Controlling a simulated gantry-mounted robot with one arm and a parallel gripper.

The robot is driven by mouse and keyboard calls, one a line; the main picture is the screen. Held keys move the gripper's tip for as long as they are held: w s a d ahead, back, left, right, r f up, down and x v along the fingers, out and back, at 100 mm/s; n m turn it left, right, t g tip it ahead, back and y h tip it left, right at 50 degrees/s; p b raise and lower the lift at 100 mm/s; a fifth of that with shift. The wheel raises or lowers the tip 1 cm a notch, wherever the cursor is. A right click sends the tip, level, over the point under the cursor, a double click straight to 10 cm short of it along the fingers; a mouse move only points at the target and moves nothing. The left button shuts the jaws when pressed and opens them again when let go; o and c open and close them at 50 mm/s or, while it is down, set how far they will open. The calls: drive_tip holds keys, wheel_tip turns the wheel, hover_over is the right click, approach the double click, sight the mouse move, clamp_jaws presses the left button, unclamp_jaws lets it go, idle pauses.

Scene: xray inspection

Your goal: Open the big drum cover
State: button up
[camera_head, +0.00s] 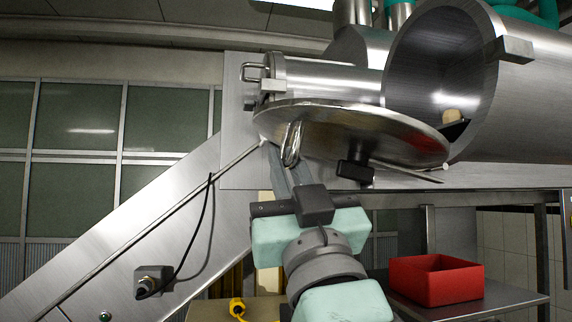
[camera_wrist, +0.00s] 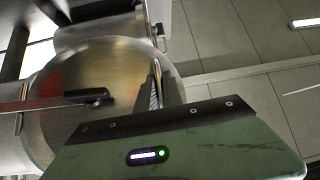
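The big drum cover (camera_head: 375,128) is a round metal disc swung well clear of the big drum's mouth (camera_head: 425,65), so the drum's dark inside shows. The cover is tilted, with its loop handle (camera_head: 291,145) on its left part and a black latch block (camera_head: 355,172) below. In the wrist view the cover (camera_wrist: 75,75) fills the left side. My gripper (camera_head: 280,155) is at the loop handle, its two fingers close around it; in the wrist view the fingertips (camera_wrist: 160,75) also sit at the handle, and the grip itself is partly hidden.
A small tan object (camera_head: 453,116) lies inside the drum on a dark support. A smaller closed cylinder (camera_head: 325,80) is behind the cover. A red bin (camera_head: 436,279) stands on a metal table at lower right. A sloping metal panel (camera_head: 130,245) is at left.

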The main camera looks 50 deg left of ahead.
drive_tip(key=shift+o, duration=0.9)
drive_tip(key=v, duration=1)
drive_tip(key=shift+d+f, duration=0.3)
drive_tip(key=shift+s, duration=0.1)
